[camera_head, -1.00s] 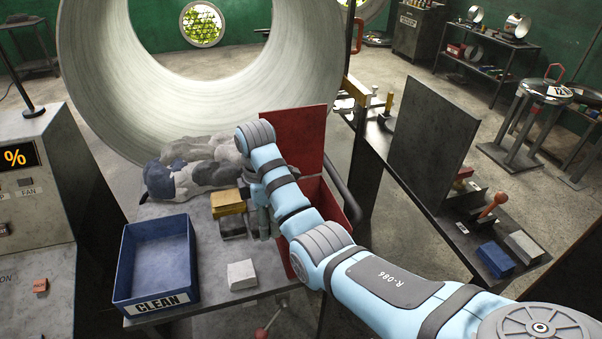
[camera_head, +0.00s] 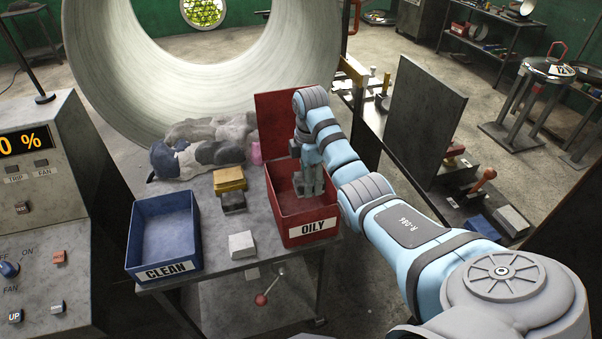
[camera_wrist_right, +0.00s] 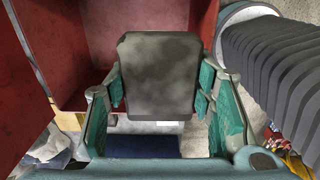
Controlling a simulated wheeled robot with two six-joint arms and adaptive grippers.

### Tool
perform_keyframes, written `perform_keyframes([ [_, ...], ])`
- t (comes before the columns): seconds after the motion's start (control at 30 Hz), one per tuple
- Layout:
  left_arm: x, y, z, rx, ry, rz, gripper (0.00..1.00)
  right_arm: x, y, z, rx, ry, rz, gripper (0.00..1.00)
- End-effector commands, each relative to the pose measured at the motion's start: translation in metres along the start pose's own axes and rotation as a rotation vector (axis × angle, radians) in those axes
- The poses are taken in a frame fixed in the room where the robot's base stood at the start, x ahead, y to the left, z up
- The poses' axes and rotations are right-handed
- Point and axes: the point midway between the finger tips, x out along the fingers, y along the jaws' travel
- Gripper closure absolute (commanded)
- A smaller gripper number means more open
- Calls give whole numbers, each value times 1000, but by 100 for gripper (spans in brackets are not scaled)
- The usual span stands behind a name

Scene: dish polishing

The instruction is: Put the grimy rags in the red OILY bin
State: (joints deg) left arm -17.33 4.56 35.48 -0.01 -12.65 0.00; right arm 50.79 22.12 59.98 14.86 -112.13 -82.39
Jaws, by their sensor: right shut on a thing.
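The red OILY bin (camera_head: 305,230) stands at the right end of the bench with its lid up at the back. My right gripper (camera_head: 310,190) points down at the bin's opening; how deep it sits is hard to tell. In the right wrist view the gripper (camera_wrist_right: 165,95) is shut on a grey, dark-smudged piece that looks like a grimy rag (camera_wrist_right: 157,75). Red bin surfaces (camera_wrist_right: 50,50) show beside it. A heap of grey, white and dark blue rags (camera_head: 200,152) lies at the back of the bench. My left gripper is not in view.
The blue CLEAN bin (camera_head: 165,235) stands at the bench's left, looking empty. Yellow (camera_head: 229,179) and dark (camera_head: 233,202) blocks and a pale block (camera_head: 241,244) lie between the bins. A pink item (camera_head: 256,153) is by the rags. A grey upright panel (camera_head: 428,110) stands at right.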

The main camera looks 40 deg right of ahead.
Motion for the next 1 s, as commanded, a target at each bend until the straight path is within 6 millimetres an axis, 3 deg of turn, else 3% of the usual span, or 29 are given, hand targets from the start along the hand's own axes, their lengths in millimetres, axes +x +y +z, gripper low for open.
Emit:
perform_keyframes([
  [0.23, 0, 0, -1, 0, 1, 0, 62, 1, 0, -2, -3, 0, 0, 78],
  [0.27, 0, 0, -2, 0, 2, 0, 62, 1, 1, -2, -3, 0, 0, 48],
  [0.4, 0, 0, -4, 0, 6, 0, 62, 1, 1, -2, -3, 0, 0, 27],
  [0.77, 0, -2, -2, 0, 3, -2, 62, -1, 1, -2, -4, 0, 1, 27],
  [1.0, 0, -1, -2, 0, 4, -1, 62, -22, 5, -15, -25, 3, 2, 27],
])
